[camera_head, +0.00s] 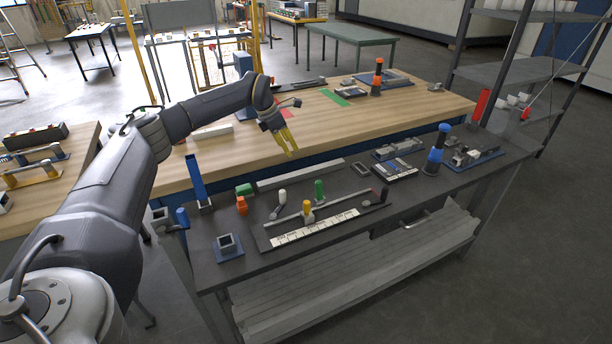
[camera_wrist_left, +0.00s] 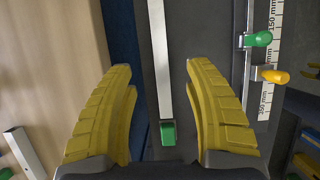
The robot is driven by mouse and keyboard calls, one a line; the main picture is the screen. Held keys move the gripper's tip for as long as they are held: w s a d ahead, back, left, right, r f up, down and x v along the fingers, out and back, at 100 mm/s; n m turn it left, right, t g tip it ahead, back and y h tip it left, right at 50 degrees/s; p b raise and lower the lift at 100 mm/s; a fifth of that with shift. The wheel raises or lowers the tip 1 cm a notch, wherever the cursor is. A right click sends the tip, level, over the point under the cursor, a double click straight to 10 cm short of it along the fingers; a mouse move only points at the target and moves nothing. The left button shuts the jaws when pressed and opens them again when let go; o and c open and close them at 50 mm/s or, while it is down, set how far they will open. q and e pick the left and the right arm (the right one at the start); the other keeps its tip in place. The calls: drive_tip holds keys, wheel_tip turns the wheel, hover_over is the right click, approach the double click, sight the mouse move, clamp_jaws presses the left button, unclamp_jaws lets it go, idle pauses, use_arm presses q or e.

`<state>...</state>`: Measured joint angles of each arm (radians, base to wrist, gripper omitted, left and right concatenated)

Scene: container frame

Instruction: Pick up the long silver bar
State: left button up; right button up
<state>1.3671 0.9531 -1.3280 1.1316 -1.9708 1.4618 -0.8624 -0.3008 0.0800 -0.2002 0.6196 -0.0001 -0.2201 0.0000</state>
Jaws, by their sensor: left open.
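The long silver bar (camera_head: 308,173) lies along the back edge of the dark bench, with a green block (camera_head: 244,189) by its left end. My left gripper (camera_head: 289,148) has yellow fingers, points down and is open and empty above the bar. In the left wrist view the bar (camera_wrist_left: 159,55) runs up the picture between the spread fingers (camera_wrist_left: 163,70), apart from both. The green block (camera_wrist_left: 168,133) shows at the bar's lower end there. My right gripper is not in view.
In front of the bar is a measuring fixture (camera_head: 315,226) with green, yellow and white knobs. A blue upright (camera_head: 196,182) stands at the left and a blue-and-black post (camera_head: 436,150) at the right. A wooden table (camera_head: 400,104) adjoins behind.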

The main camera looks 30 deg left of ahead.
sight(303, 171)
use_arm(q)
drive_tip(key=x, duration=1.5)
drive_tip(key=shift+w, duration=0.3)
clamp_jaws()
